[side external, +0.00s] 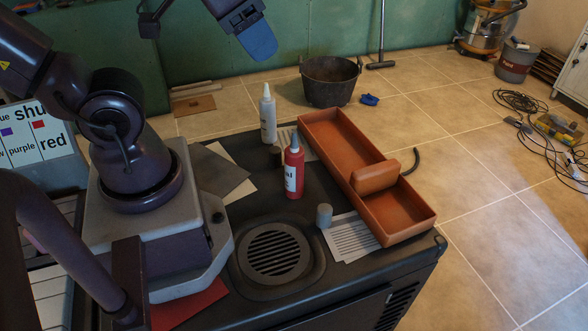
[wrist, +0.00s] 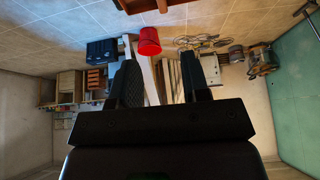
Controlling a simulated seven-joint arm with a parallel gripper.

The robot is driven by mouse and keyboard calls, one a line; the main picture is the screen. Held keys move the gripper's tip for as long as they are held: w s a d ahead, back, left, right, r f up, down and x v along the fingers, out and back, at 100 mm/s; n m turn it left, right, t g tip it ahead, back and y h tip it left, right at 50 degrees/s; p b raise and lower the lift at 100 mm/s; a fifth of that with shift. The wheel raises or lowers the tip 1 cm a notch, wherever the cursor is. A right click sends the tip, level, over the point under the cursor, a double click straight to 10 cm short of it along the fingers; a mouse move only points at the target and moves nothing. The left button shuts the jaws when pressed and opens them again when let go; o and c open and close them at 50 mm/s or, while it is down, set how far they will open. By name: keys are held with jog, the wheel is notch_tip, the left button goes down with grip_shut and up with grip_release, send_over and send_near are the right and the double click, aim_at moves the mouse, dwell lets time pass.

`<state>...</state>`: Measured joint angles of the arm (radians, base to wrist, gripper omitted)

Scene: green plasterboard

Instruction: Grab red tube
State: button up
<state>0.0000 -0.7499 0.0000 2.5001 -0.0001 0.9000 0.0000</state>
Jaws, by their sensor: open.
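The red tube (side external: 294,170) is a red bottle with a grey pointed cap and a white label. It stands upright on the dark worktop, left of the orange tray (side external: 410,222). My gripper (side external: 258,42) is high above the worktop at the top of the side view, up and left of the red tube and well apart from it. In the wrist view, the two dark fingers of my gripper (wrist: 161,78) are spread apart with nothing held between them. The red tube cannot be made out in the wrist view.
A white bottle (side external: 268,115) stands behind the red tube, with a dark short cylinder (side external: 275,156) between. A grey cylinder (side external: 324,216) stands in front, near printed paper (side external: 352,240). A round grille (side external: 274,253) is set in the worktop. The wrist view shows a red bucket (wrist: 149,42).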

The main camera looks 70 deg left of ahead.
jog(key=o, duration=0.5)
jog(key=shift+o, duration=0.2)
jog(key=w+d+f+m+g+y, duration=0.1)
jog(key=w+d+f+m+g, duration=0.15)
jog(key=f, duration=0.25)
jog(key=w+d+f+m+g, duration=0.1)
jog(key=d+f+m+g, duration=0.15)
jog(key=f+g, duration=0.2)
jog(key=m+g+y, duration=0.1)
jog(key=m+y, duration=1)
jog(key=y, duration=0.4)
send_near(297, 165)
jog(key=s+f, duration=0.1)
jog(key=s, duration=0.1)
jog(key=s+a+f, duration=0.1)
jog(key=s+f, duration=0.1)
jog(key=shift+s, duration=0.1)
jog(key=w+t, duration=0.1)
jog(key=w+m+y, duration=0.1)
jog(key=shift+w+d+r+t+y, duration=0.2)
jog(key=shift+w+t+y, duration=0.1)
jog(key=shift+w+t, duration=0.1)
jog(key=shift+m, duration=0.3)
jog(key=a, duration=0.4)
jog(key=a+r, duration=0.1)
jog(key=a, duration=0.2)
jog(key=shift+a, duration=3)
